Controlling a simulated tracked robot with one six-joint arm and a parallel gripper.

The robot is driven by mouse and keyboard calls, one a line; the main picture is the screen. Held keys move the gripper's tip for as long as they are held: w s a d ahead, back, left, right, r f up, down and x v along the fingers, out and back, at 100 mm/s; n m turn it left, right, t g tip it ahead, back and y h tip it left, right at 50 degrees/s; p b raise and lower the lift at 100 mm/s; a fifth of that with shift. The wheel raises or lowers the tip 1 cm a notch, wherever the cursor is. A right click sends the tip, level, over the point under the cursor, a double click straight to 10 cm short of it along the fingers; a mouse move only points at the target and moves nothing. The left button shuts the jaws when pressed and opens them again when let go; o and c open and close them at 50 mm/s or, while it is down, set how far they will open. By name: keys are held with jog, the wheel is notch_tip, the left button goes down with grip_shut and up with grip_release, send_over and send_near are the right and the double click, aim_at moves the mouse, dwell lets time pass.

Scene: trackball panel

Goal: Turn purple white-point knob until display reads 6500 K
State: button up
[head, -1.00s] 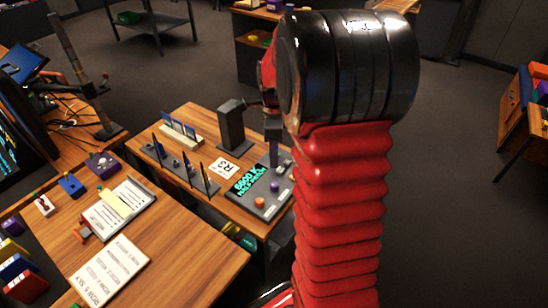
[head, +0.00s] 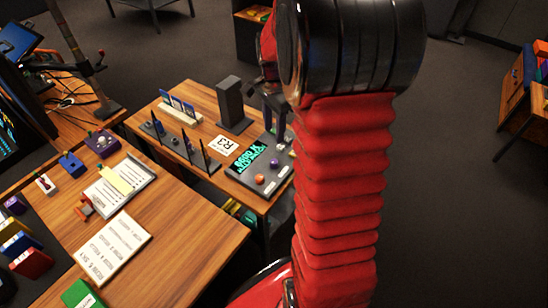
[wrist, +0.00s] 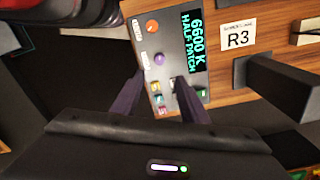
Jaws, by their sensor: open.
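The purple knob (wrist: 158,58) sits on a grey control panel (wrist: 166,72), beside an orange knob (wrist: 152,26). The display (wrist: 196,40) reads 6600 K, HALF PATCH in the wrist view. In the head view the purple knob (head: 274,162) shows near the panel's right side, with the display (head: 247,156) left of it. My gripper (wrist: 159,77) is open and empty. Its two dark fingers point toward the panel, on either side of the purple knob in the picture but short of it. The head view shows my gripper (head: 275,122) at the panel's far right end, partly behind my arm.
A dark upright block (head: 230,103) stands behind the panel. An R3 card (head: 222,145) lies left of it, and thin dark dividers (head: 195,152) stand farther left. A nearer desk holds papers (head: 112,247).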

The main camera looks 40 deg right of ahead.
aim_at(274, 161)
dwell(0.3)
notch_tip(274, 161, down, 14)
jog(key=shift+r, duration=0.1)
dwell(0.7)
jog(key=shift+c, duration=0.4)
grip_shut()
